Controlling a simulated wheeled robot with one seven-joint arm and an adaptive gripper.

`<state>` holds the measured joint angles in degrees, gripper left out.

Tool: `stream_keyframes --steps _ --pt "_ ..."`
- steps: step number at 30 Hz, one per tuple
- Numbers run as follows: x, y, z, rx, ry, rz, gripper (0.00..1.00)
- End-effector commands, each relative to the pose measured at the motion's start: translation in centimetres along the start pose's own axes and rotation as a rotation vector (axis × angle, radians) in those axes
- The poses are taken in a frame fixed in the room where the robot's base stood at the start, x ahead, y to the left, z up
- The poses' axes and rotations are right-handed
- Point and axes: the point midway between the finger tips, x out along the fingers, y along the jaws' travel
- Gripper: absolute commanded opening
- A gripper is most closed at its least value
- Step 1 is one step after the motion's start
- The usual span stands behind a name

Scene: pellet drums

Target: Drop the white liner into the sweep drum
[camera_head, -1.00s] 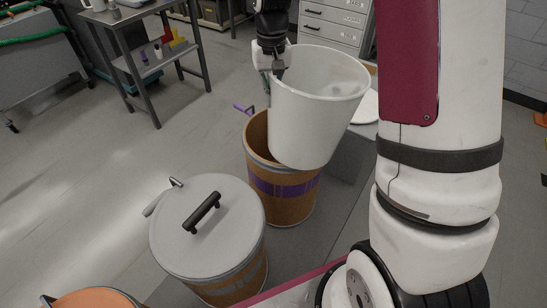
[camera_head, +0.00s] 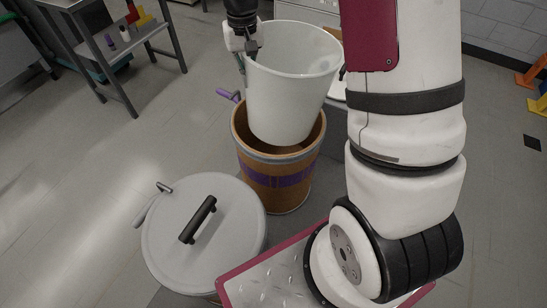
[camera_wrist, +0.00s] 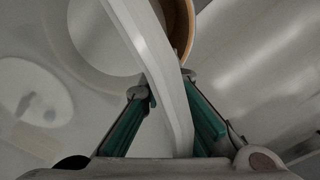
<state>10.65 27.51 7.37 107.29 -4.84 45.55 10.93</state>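The white liner (camera_head: 290,95) is a tapered open bucket, nearly upright. My gripper (camera_head: 247,52) is shut on its rim at the left side. In the wrist view, the liner's rim (camera_wrist: 165,70) runs between the two green-padded fingers of my gripper (camera_wrist: 165,88). Below the liner stands an open brown drum (camera_head: 274,176) with a purple band and a purple latch. The liner's bottom overlaps the drum's mouth in the head view. Its exact height above the rim is hard to tell. The drum's rim (camera_wrist: 188,28) also shows in the wrist view. I cannot read any drum label.
A drum with a grey lid (camera_head: 228,245) and black handle stands close by at the front left. A pale disc (camera_head: 338,92) lies partly hidden behind the liner. A metal table (camera_head: 95,25) is at the back left. Open floor lies on the left.

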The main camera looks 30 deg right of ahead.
Motion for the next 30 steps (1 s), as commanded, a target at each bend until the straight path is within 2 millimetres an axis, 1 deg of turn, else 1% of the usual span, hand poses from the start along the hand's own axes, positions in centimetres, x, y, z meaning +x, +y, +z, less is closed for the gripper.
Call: stream_keyframes --steps 4,13,21,25,30 --pt "2.0 0.0 -0.1 -0.001 -0.001 0.001 0.00" --pt "4.2 0.0 -0.1 -0.001 0.001 0.000 0.00" --pt "7.3 -0.1 -0.1 -0.001 0.000 0.000 0.00" --pt "8.4 -0.1 -0.1 -0.002 0.000 0.000 0.00" --pt "9.0 -0.1 -0.1 -0.001 0.001 0.000 0.00"
